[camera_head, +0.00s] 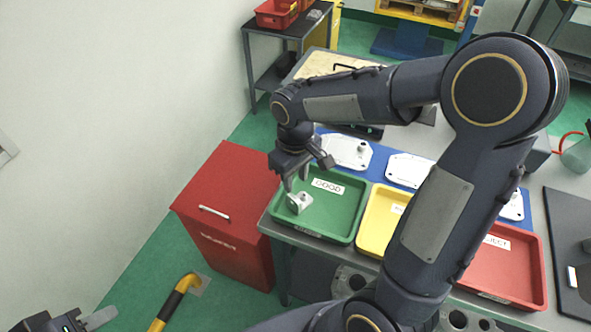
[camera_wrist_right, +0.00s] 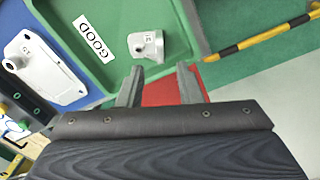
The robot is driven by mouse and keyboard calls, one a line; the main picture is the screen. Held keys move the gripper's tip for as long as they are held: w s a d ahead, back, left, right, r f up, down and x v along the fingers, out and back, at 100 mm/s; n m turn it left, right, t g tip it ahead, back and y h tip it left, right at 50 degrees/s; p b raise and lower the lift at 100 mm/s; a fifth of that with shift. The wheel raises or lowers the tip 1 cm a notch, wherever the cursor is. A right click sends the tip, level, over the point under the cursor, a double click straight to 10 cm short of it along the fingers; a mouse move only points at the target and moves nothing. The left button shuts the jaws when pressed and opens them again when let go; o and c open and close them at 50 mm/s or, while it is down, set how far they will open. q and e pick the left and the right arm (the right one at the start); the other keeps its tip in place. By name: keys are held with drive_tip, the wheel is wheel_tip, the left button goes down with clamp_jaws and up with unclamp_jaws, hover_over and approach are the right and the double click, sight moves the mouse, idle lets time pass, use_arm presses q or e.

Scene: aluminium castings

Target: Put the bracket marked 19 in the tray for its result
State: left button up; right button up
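A small pale metal bracket (camera_head: 299,202) rests in the left part of the green tray (camera_head: 340,237) labelled GOOD. In the right wrist view the bracket (camera_wrist_right: 147,45) has a small marked label, too small to read for sure. My right gripper (camera_head: 297,178) is just above the bracket; in its wrist view the gripper (camera_wrist_right: 159,86) has its fingers apart with nothing between them, and the bracket lies beyond the tips. The yellow tray (camera_head: 370,240) is partly hidden by my right arm. The red tray (camera_head: 535,290), labelled REJECT, is at the right. My left gripper (camera_head: 85,320) is at the bottom left, partly cut off.
White flat parts (camera_head: 350,151) lie on a blue mat (camera_head: 380,153) behind the trays. A red lidded bin (camera_head: 225,190) stands left of the table. A yellow-black rail (camera_head: 172,305) is near the floor. My right arm crosses over the trays.

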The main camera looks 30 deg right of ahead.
drive_tip(key=s+r+m+t+y, duration=0.2)
drive_tip(key=s+r, duration=0.1)
drive_tip(key=s, duration=0.5)
drive_tip(key=s+r+m+t+y, duration=0.1)
drive_tip(key=s+r+m+t, duration=0.2)
drive_tip(key=s, duration=0.5)
drive_tip(key=shift+a+r+t+y, duration=0.3)
drive_tip(key=shift+a+r+y, duration=0.05)
drive_tip(key=shift+y, duration=0.05)
drive_tip(key=shift+s, duration=0.15)
